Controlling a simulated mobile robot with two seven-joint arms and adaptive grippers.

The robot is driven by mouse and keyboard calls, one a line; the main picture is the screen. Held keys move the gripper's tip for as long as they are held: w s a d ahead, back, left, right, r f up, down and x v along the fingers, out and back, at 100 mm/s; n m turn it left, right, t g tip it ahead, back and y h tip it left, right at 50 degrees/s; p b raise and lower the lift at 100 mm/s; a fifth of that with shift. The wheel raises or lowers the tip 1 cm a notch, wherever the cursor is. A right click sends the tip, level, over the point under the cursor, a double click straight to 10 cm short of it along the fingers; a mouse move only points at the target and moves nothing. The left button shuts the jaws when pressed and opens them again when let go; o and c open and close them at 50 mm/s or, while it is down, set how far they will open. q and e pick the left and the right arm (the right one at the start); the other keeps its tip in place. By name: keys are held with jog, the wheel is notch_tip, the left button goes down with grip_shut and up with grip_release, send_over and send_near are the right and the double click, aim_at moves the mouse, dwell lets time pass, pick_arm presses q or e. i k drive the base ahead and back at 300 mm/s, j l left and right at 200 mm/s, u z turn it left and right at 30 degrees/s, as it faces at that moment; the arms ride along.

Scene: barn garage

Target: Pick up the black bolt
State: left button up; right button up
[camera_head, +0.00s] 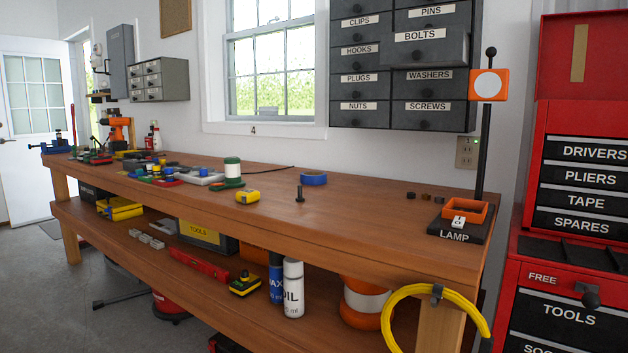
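The black bolt (299,193) stands upright on the wooden workbench (350,220), near its front edge and a little right of the picture's middle line of tools. It looks like a dark shank with a wider foot on the bench top. Nothing touches it. Neither of my grippers shows in the head view.
Blue tape (313,178) lies behind the bolt and a yellow tape measure (247,196) lies to its left. The lamp (486,130) with an orange tray (465,212) stands at the bench's right end. The BOLTS drawer (430,50) sticks out.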

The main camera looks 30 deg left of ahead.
aim_at(300, 199)
jog(key=i+j+z, duration=0.15)
jog(key=j+z, duration=0.15)
jog(key=j, duration=0.65)
jog(key=j+z, duration=0.3)
jog(key=j, duration=0.65)
